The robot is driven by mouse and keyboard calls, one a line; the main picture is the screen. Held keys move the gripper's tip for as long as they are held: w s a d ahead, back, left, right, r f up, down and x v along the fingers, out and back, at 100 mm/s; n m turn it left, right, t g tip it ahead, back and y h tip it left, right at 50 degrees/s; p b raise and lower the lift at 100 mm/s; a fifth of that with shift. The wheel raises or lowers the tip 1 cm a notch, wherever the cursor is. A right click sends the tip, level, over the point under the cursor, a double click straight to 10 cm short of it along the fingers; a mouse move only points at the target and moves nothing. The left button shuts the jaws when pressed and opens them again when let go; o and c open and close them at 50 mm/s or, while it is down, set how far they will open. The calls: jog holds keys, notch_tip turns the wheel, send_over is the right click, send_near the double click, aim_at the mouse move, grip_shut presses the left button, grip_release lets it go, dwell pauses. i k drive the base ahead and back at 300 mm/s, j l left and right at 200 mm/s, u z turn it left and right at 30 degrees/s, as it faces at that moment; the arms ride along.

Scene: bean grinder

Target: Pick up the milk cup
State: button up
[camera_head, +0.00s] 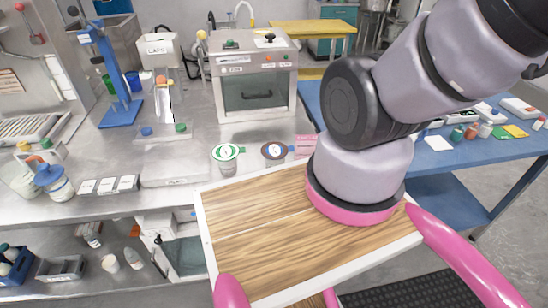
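Two small cups stand side by side near the front edge of the steel counter (205,135). The left cup (228,168) has a green and white round top. The right cup (273,152) has a dark rim with a white and blue top. I cannot read on either which is the milk cup. My arm rises at the right and leaves the picture at the top right. My gripper is out of view, so its distance to the cups does not show.
A pink card (305,145) stands right of the cups. A steel oven (252,85) is behind them. A blue stand (121,110), a caps box (164,50) and a blue-topped jar (54,182) are to the left. A blue table (430,160) with small items is at right.

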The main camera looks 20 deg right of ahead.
aim_at(269, 163)
jog(key=k+j+z, duration=0.2)
jog(key=k+j, duration=0.45)
jog(key=j, duration=0.2)
jog(key=k+j+z, duration=0.25)
jog(key=k+j, duration=0.4)
jog(key=j, duration=0.15)
jog(key=i, duration=0.2)
jog(key=j, duration=0.05)
